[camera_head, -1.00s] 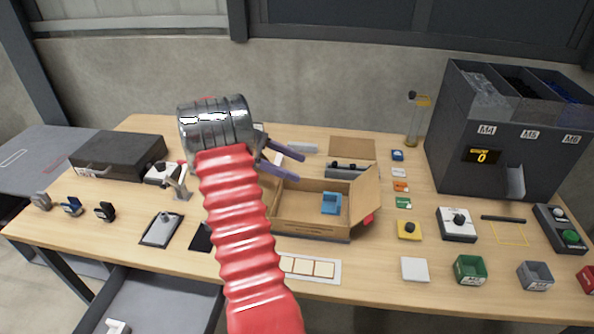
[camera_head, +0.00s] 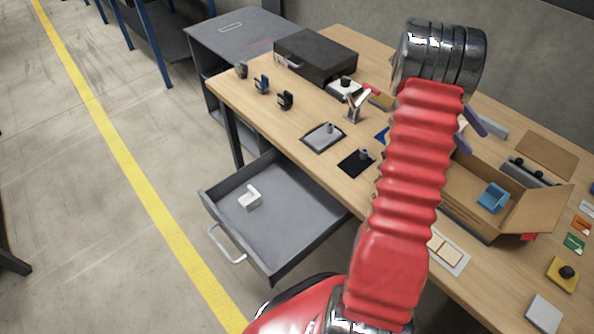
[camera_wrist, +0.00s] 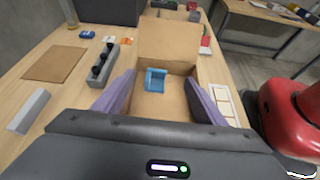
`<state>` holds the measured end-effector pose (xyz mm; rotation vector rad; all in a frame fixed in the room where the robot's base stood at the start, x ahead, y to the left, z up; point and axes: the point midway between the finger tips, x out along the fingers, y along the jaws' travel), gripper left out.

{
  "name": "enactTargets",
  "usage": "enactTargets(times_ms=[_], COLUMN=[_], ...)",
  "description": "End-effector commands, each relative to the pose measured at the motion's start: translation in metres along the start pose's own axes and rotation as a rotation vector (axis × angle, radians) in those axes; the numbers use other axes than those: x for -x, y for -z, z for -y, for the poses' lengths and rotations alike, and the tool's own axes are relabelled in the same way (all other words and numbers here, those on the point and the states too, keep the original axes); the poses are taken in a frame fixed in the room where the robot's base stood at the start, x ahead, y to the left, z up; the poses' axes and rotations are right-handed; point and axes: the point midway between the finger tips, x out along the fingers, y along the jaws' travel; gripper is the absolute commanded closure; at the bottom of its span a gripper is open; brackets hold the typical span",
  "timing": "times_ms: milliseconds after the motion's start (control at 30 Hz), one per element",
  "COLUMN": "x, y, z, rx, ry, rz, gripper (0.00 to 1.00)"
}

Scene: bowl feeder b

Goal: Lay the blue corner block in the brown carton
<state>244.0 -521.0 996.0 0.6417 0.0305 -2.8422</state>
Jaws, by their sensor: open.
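The blue corner block (camera_head: 493,197) lies on the floor of the open brown carton (camera_head: 470,224). In the wrist view the block (camera_wrist: 155,80) rests inside the carton (camera_wrist: 170,104), near its far part, apart from the carton's walls as far as I can see. My gripper (camera_wrist: 166,92) is open. Its two purple fingers stand apart on either side of the carton's inside, with the block ahead between them and not touched. In the head view my arm hides most of the gripper; only parts of the purple fingers show.
An open grey drawer (camera_head: 290,230) with a white piece (camera_head: 249,197) juts out below the table. A black case (camera_head: 316,57), a small tap-like fixture (camera_head: 353,106) and dark pads stand left of my arm. A rail with black knobs (camera_wrist: 102,66) lies beside the carton.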

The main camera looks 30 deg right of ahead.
Motion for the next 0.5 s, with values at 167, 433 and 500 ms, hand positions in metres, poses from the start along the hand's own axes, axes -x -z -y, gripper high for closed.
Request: enactTargets(times_ms=[167,433,500], x=[0.037,0.094,0.107], y=[-0.005,-0.009,-0.009], z=[0.026,0.082,0.098], rx=[-0.043,-0.116,-0.132], ry=[-0.059,-0.138,-0.154], rz=[-0.106,-0.31,-0.364], gripper=[0.35,0.35,0.35])
